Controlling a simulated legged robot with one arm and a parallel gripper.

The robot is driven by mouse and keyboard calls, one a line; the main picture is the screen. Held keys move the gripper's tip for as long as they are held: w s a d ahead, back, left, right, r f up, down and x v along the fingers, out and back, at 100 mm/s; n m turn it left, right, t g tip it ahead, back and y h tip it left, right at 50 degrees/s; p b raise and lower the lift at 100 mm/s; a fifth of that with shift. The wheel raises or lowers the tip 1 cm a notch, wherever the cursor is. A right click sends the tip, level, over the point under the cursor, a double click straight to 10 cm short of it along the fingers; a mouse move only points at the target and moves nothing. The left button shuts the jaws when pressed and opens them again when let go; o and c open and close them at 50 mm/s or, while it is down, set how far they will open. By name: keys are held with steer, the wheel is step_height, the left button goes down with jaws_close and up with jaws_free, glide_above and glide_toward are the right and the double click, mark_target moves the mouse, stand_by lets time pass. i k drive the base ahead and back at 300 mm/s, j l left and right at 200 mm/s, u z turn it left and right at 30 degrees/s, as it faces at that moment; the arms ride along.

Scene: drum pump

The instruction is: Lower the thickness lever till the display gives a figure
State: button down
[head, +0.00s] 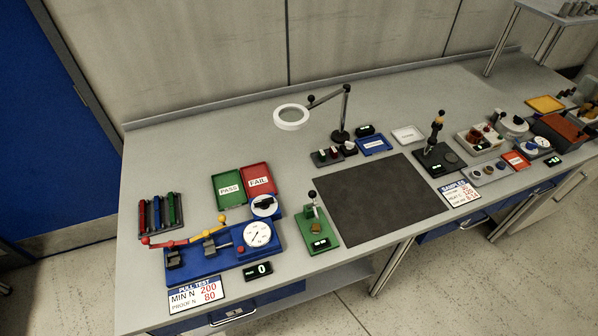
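A small green-based gauge (331,236) stands on the bench left of the dark mat. It has a pale upright, a raised lever with a black knob (312,194), and a small brownish piece (317,228) under it. Its dark display (320,243) shows small green marks, too small to read. A second, black-based device (438,160) with a tall upright and orange-topped handle stands right of the mat, with a small lit display. No label tells which one is the thickness gauge. My gripper is not in view.
A blue pull-test rig (215,265) with a dial lies left of the green gauge. Green and red trays (243,187) and a ring magnifier (291,117) stand behind. The dark mat (380,200) is bare. Boxes and trays crowd the right end.

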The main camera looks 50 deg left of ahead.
mark_target(312, 194)
steer(key=k+j+z, duration=0.1)
steer(key=k+j, duration=1.65)
steer(key=j, duration=0.2)
steer(key=k+j, duration=0.25)
steer(key=j, duration=0.15)
steer(key=k+j, duration=0.2)
steer(key=j, duration=0.4)
steer(key=i+l+u, duration=0.15)
steer(key=u, duration=0.15)
steer(key=i+l+u, duration=0.25)
steer(key=i, duration=0.1)
